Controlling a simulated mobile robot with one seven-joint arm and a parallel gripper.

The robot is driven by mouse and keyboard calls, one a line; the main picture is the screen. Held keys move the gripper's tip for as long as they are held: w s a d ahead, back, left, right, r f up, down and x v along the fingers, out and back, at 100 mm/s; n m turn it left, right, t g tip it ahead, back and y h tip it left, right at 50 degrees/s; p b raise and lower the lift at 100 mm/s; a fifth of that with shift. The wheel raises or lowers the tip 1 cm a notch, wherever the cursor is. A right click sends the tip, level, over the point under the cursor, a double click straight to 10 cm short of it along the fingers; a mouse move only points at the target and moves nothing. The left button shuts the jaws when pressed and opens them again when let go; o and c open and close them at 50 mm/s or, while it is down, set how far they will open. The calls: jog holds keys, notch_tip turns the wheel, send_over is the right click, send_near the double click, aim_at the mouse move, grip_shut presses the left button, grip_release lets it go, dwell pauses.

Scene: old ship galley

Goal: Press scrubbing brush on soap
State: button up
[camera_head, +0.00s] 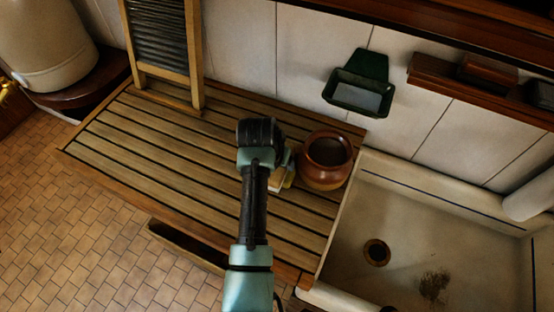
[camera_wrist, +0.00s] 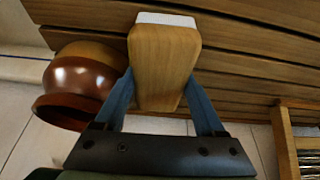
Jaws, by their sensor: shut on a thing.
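My gripper (camera_wrist: 162,80) is shut on the scrubbing brush (camera_wrist: 164,55), a wooden block with a white bristle face at its far end in the wrist view. In the head view the brush (camera_head: 286,180) shows only partly past my wrist, beside a brown pot (camera_head: 326,160). It is over the slatted wooden board; I cannot tell whether it touches the slats. A dark green wall dish (camera_head: 345,100) hangs on the tiles above the board. A pale grey surface shows inside it; I cannot tell whether this is the soap.
The slatted board (camera_head: 150,140) is mostly clear at left. A washboard (camera_head: 197,60) stands at its back. A stone sink (camera_head: 400,215) lies to the right. A wooden wall shelf (camera_head: 430,75) holds a brown block (camera_head: 487,70). The pot also shows in the wrist view (camera_wrist: 85,80).

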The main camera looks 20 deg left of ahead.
notch_tip(320, 180, up, 7)
jog(key=p, duration=0.6)
jog(key=shift+p, duration=0.35)
dwell(0.6)
